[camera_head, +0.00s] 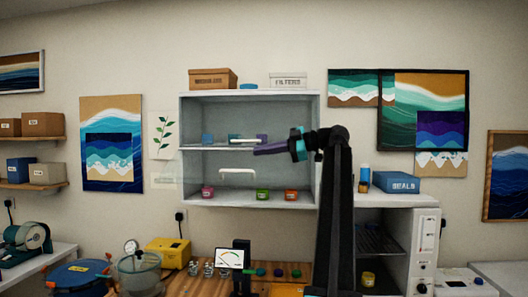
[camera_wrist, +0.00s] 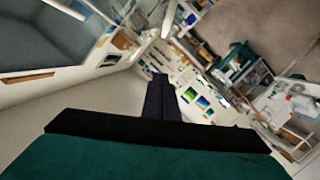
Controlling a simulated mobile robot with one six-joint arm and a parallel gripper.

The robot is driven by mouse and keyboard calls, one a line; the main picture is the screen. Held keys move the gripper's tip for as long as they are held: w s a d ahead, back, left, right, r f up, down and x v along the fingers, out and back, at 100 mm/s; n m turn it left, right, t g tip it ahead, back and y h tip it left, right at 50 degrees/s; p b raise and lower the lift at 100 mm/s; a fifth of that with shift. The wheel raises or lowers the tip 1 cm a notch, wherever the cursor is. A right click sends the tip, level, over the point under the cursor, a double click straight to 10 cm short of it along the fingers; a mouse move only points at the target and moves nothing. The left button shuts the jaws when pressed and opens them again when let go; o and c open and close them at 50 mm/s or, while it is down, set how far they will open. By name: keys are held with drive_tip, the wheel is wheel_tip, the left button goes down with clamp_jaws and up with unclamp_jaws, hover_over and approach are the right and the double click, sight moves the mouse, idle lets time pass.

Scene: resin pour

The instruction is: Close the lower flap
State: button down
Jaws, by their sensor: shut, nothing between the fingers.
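The wall cabinet (camera_head: 188,110) has an upper and a lower compartment. The lower flap is a clear pane, hard to make out; its faint edge shows past the cabinet's left side, so it seems to stand out toward me. Its white handle (camera_head: 237,173) appears in front of the lower compartment. A smaller white handle (camera_head: 245,141) sits at the upper compartment's bottom edge. My gripper (camera_head: 256,150) is shut and empty, in front of the cabinet near the middle shelf, up and right of the lower handle. Its dark fingers show together in the wrist view (camera_wrist: 160,78).
Several small coloured containers, such as a green one (camera_head: 262,194), stand inside the cabinet. Boxes (camera_head: 212,79) sit on top. Below is a wooden bench with a gauge display (camera_head: 230,258) and a yellow box (camera_head: 168,253). A blue box (camera_head: 396,182) stands at right.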

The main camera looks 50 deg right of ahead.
drive_tip(key=w+f+p, duration=0.4)
drive_tip(key=w, duration=0.4)
drive_tip(key=shift+a+f, duration=0.3)
drive_tip(key=shift+a, duration=0.1)
